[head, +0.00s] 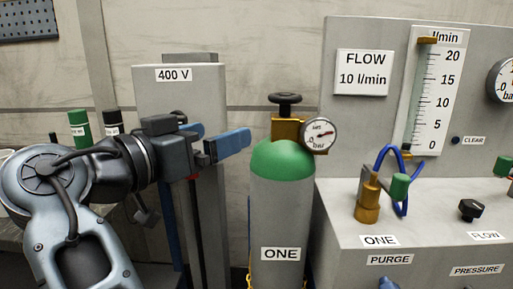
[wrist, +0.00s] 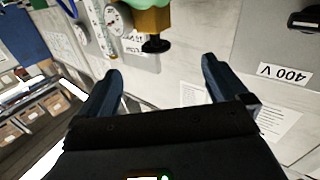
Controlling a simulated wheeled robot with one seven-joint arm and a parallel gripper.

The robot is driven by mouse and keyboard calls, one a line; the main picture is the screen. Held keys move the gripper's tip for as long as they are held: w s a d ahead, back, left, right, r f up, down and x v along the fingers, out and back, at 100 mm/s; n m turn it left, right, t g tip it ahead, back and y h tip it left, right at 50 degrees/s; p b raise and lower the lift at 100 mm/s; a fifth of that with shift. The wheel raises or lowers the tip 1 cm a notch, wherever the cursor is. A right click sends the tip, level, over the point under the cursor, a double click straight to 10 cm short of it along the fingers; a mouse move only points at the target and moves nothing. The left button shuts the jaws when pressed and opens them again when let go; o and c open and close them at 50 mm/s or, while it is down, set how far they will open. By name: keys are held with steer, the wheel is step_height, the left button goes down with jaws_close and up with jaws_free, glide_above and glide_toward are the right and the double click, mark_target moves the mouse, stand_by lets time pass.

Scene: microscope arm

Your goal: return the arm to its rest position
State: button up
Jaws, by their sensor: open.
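My arm comes in from the left in the head view, and my gripper (head: 216,138) points right, in front of the grey 400 V cabinet (head: 150,100). Its two blue fingers are apart with nothing between them. In the wrist view my gripper (wrist: 162,68) is also open and empty. The gas cylinder marked ONE (head: 282,215), with a green shoulder, stands upright to the right of the fingers. Its black valve knob (head: 285,98) and round gauge (head: 320,134) are clear of the gripper. The wrist view shows the knob upside down (wrist: 155,45), beyond the fingertips.
A grey flow panel (head: 345,140) with a flow tube (head: 428,95) and a console marked ONE and PURGE stands at the right. Green and black capped bottles (head: 79,130) stand behind my arm at the left. The wrist view also shows shelves with bins (wrist: 25,115).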

steer(key=d+f+n+t+y+p, duration=0.1)
steer(key=d+f+n+y, duration=0.3)
steer(key=f, duration=0.7)
steer(key=d+f+n+y+p, duration=0.15)
steer(key=d+f+n, duration=0.35)
steer(key=f, duration=0.5)
steer(key=s+d+f+y+p, duration=0.1)
steer(key=s+d+f+y, duration=0.2)
steer(key=s+d+f, duration=0.45)
steer(key=s+d+f+g+y+p, duration=0.1)
steer(key=s+d, duration=0.2)
steer(key=s, duration=0.4)
steer(key=s+d+f+n+y+p, duration=0.1)
steer(key=s+d, duration=0.1)
steer(key=s, duration=0.5)
steer(key=s+d+f+g+y+p, duration=0.1)
steer(key=s+d+f+y, duration=0.15)
steer(key=s, duration=0.35)
steer(key=s+d+r+m+h+p, duration=0.1)
steer(key=s+d+r, duration=0.1)
steer(key=s+r, duration=0.5)
steer(key=s+d+r+m+t+h+p, duration=0.1)
steer(key=s+d+r+m, duration=0.1)
steer(key=s+r, duration=0.5)
steer(key=shift+s+d+t, duration=0.3)
steer(key=shift+s+d, duration=0.05)
steer(key=shift+s, duration=0.55)
